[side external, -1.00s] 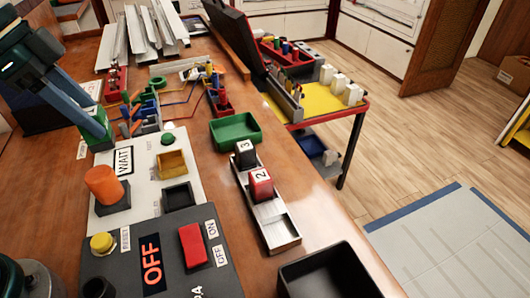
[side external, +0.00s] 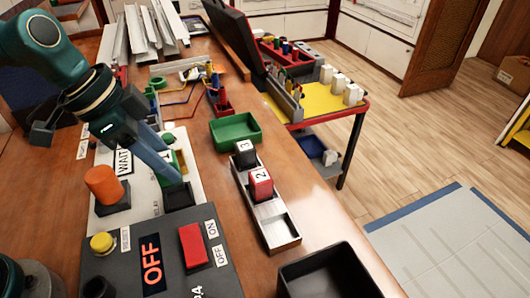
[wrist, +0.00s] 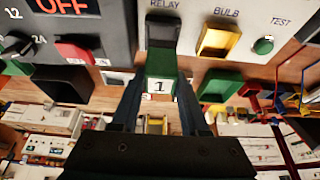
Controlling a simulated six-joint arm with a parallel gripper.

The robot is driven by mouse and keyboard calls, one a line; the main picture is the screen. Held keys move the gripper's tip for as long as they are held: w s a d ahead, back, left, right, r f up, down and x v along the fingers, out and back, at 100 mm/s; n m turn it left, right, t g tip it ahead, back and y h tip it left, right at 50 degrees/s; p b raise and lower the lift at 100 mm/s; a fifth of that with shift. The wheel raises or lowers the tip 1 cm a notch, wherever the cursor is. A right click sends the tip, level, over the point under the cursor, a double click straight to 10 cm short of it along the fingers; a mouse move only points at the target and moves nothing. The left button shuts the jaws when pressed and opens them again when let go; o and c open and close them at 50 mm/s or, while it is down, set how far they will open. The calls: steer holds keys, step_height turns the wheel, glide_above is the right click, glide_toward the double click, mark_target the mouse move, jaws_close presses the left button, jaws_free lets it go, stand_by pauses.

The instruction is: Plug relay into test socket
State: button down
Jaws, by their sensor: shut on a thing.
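The green relay (wrist: 160,88), marked 1, is between the fingers of my gripper (wrist: 160,92), which is shut on it. In the wrist view the black relay socket (wrist: 163,30), under the RELAY label, shows just beyond the relay. In the side view my gripper (side external: 176,178) reaches down over the white panel, close to the black socket (side external: 180,197). The fingers largely hide the relay there. I cannot tell whether the relay touches the socket.
The yellow bulb socket (wrist: 217,40) sits beside the relay socket. An orange cylinder (side external: 103,185) stands left of my gripper. A metal rack (side external: 273,222) holds a black relay (side external: 245,153) and a red relay (side external: 260,183); its front slot is empty. A green tray (side external: 236,130) lies behind.

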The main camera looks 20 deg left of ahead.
steer(key=shift+f, duration=2.05)
steer(key=shift+f, duration=0.1)
steer(key=shift+c, duration=2.1)
jaws_free()
steer(key=shift+d, duration=0.1)
steer(key=v, duration=1.1)
steer(key=s+a+f+n+t+y, duration=0.1)
steer(key=s+a+n+t+y, duration=0.1)
steer(key=s+a+n, duration=0.3)
steer(key=shift+s+n+y, duration=0.6)
steer(key=shift+s+n, duration=0.9)
steer(key=shift+n, duration=0.5)
steer(key=shift+f, duration=0.1)
